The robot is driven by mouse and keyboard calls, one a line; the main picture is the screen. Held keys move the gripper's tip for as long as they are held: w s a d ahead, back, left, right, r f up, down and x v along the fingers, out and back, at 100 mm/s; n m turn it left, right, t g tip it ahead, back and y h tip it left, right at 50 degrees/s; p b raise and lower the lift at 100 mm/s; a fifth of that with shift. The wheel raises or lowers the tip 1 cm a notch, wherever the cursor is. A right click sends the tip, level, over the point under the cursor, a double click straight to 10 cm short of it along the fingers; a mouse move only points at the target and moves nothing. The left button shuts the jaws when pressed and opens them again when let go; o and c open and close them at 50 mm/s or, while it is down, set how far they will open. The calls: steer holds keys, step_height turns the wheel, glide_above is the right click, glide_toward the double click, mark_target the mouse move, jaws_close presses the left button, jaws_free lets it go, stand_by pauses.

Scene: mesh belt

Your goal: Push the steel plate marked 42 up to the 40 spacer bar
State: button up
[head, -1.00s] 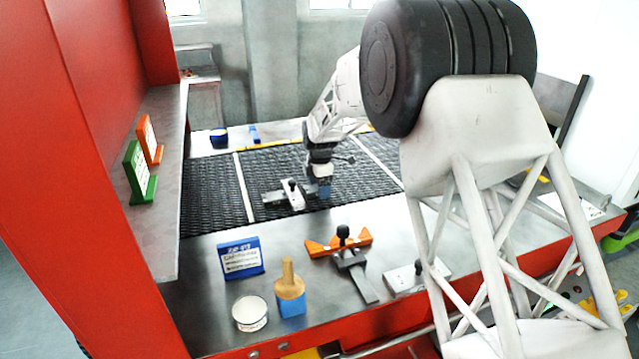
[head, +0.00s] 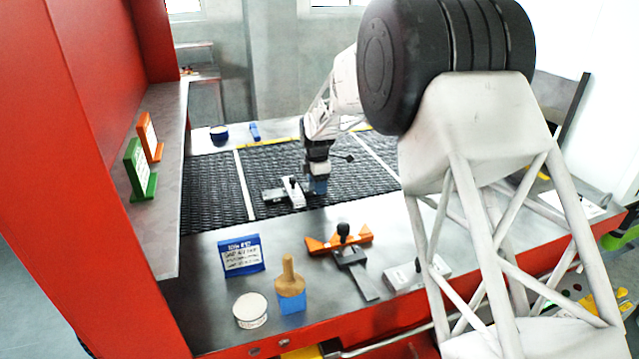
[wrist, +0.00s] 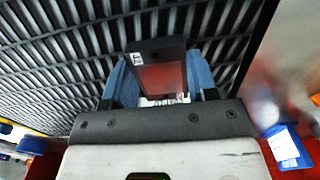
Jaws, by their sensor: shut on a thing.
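My gripper (head: 318,186) is low over the black mesh belt, near its front edge. In the wrist view its two blue fingers (wrist: 160,80) are shut on a dark, shiny steel plate (wrist: 163,78) with a small white label at one corner, which I cannot read for certain. In the head view a grey and white metal piece (head: 272,195) lies on the belt just left of my gripper. I cannot tell whether it is the 40 spacer bar, or whether the held plate touches it. The held plate is hidden behind the fingers in the head view.
On the front steel ledge stand a blue sign (head: 242,257), a white tub (head: 250,311), a wooden-handled brush (head: 290,286), an orange tool (head: 338,241) and a pale block (head: 417,273). The belt (head: 208,190) is bare at the left. Green and orange cards stand on the left shelf.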

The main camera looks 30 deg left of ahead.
steer(key=shift+s+a, duration=0.4)
steer(key=o, duration=1.3)
steer(key=shift+r, duration=0.15)
steer(key=shift+r, duration=3.8)
steer(key=shift+d, duration=0.1)
